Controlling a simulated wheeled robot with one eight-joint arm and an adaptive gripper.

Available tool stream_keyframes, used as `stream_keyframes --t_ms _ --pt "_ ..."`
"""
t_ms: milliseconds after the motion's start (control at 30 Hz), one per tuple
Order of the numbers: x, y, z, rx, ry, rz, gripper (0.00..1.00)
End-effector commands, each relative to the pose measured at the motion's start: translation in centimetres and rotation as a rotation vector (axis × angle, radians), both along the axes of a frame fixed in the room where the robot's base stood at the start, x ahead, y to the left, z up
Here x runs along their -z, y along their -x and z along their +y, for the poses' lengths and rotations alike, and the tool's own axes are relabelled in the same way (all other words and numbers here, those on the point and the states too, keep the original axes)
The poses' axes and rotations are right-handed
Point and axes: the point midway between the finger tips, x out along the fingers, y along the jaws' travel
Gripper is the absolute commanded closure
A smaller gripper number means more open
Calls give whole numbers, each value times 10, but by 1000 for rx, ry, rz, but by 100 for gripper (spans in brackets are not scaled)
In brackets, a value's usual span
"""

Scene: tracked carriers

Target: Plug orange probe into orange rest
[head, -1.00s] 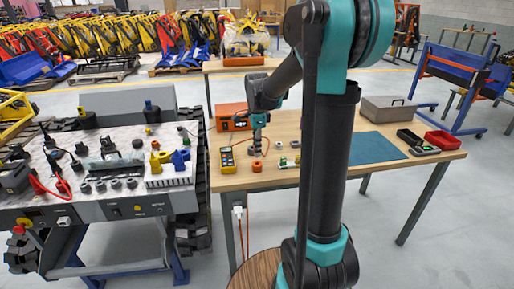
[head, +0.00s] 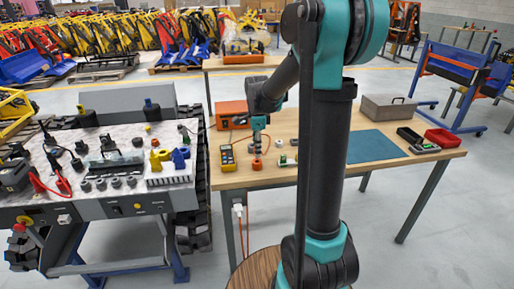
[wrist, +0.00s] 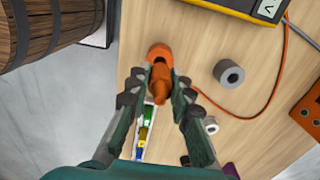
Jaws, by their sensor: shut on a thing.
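My gripper (wrist: 159,88) is shut on the orange probe (wrist: 161,86), with a finger on each side of it. The orange rest (wrist: 159,53) shows just beyond the probe in the wrist view, and the probe's end overlaps it in the picture. I cannot tell whether the tip is inside the rest or above it. In the head view my gripper (head: 258,146) points down over the orange rest (head: 257,166) near the table's front edge. The probe is too small to make out there.
A yellow meter (head: 227,157) stands left of the rest, with a red-orange cable running behind. A grey ring (wrist: 228,73) lies close by. Small green and yellow items (wrist: 146,132) lie near the fingers. A blue mat (head: 372,146) lies clear at the right.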

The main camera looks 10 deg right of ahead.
Motion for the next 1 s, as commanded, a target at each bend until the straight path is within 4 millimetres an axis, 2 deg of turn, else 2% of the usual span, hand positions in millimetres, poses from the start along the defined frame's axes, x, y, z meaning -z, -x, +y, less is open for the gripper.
stream_keyframes --t_ms 1000 --pt "23 0 0 0 0 0 100"
